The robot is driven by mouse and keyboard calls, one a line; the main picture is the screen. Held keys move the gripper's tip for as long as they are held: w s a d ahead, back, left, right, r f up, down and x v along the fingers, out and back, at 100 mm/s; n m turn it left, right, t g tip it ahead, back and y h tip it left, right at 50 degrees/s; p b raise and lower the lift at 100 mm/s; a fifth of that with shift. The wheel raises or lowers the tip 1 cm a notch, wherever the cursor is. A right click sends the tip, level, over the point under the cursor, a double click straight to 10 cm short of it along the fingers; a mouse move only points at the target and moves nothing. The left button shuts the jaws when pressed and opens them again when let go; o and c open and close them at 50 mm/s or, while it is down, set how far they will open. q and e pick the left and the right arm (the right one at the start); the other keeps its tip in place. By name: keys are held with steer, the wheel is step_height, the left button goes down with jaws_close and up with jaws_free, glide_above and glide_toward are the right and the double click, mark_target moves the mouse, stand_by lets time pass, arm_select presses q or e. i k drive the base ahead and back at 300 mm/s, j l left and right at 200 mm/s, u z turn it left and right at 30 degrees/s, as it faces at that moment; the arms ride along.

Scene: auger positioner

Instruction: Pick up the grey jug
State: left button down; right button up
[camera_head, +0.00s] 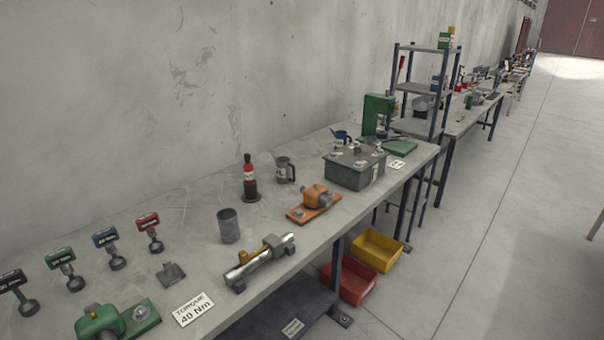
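A grey jug (283,171) with a dark handle on its right side stands upright on the workbench (190,212), toward the wall. A red and black bottle-like item (249,178) stands on its left. A plain grey cylinder (228,227) without a visible handle stands nearer the front. Neither of my grippers is in view, and nothing touches the jug from above.
An orange device (314,197) and a dark grey box (354,168) stand right of the jug. A blue-rimmed jug (341,138) is behind the box. A silver tool (262,259) lies at the front edge. Red (356,287) and yellow (376,250) bins sit below.

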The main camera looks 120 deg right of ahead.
mark_target(284, 164)
steer(key=z, duration=3.8)
steer(key=i+l, duration=0.3)
steer(key=i+l+u, duration=0.15)
steer(key=i+l, duration=0.15)
steer(key=l, duration=0.2)
steer(key=i+l, duration=0.3)
steer(key=l, duration=0.15)
steer(key=i+l+u, duration=0.1)
steer(key=i+l, duration=0.2)
steer(key=i+l+u, duration=0.1)
steer(key=i+l, duration=0.15)
steer(key=l, duration=0.35)
